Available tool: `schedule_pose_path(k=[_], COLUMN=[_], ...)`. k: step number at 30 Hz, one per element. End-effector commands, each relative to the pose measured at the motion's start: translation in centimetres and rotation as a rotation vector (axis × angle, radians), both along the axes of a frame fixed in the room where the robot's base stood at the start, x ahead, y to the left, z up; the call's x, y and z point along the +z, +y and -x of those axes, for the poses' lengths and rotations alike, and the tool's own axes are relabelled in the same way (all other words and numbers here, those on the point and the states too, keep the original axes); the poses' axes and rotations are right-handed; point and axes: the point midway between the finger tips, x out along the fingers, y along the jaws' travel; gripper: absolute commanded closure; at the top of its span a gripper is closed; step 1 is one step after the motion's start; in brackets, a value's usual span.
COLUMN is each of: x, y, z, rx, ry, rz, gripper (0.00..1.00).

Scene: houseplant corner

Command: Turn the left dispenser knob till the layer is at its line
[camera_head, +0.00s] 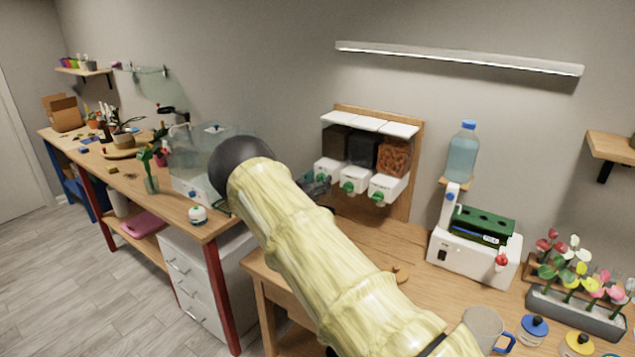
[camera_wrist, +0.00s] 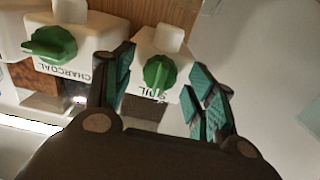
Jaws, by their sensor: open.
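The left dispenser (camera_head: 336,143) hangs on a wooden backboard and holds dark material. In the wrist view its white outlet is labelled SOIL, and its green knob (camera_wrist: 160,73) faces me. My gripper (camera_wrist: 167,65) is open, with one teal-padded finger on each side of this knob; I cannot tell whether either touches it. In the head view my gripper (camera_head: 316,185) is beside the left outlet, and the left knob is hard to make out behind it. I cannot make out a layer or its line in either view.
The middle knob (camera_head: 347,187) and right knob (camera_head: 378,197) are close by. The middle outlet is labelled CHARCOAL (camera_wrist: 75,72) in the wrist view. A white machine (camera_head: 470,255) with a bottle stands to the right. My arm hides much of the table.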

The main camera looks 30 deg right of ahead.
Motion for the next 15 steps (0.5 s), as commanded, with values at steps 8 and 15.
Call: schedule_pose_path(k=[8,15], x=[0.02,-0.05], y=[0.02,0.02], z=[0.00,0.01], rx=[0.000,0.000], ry=[0.000,-0.005], rz=[0.000,-0.002], gripper=[0.84,0.91])
